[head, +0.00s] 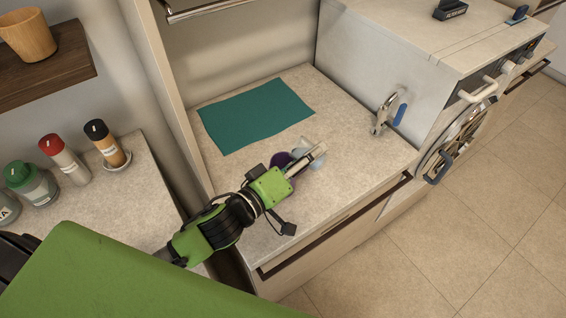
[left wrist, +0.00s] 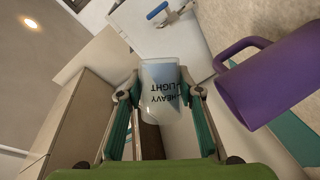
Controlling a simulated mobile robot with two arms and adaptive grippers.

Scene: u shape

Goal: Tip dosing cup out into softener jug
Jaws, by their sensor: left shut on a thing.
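The dosing cup (left wrist: 160,82) is clear and bluish, with the words HEAVY and LIGHT printed on it; the lettering is upside down in the left wrist view. My left gripper (left wrist: 160,94) is shut on it, one finger on each side. In the head view, the left gripper (head: 306,158) is over the counter, and the pale cup (head: 317,160) shows partly around its fingers. A purple jug (left wrist: 270,78) with a handle is beside the cup, apart from it in the left wrist view. In the head view, the jug (head: 279,159) is mostly hidden behind the gripper. My right gripper is not in view.
A teal mat (head: 257,113) lies on the counter (head: 372,160) behind the gripper. A metal and blue tool (head: 386,114) is at the right, by a white appliance (head: 385,55). Several bottles stand on the left counter. The counter's front right is clear.

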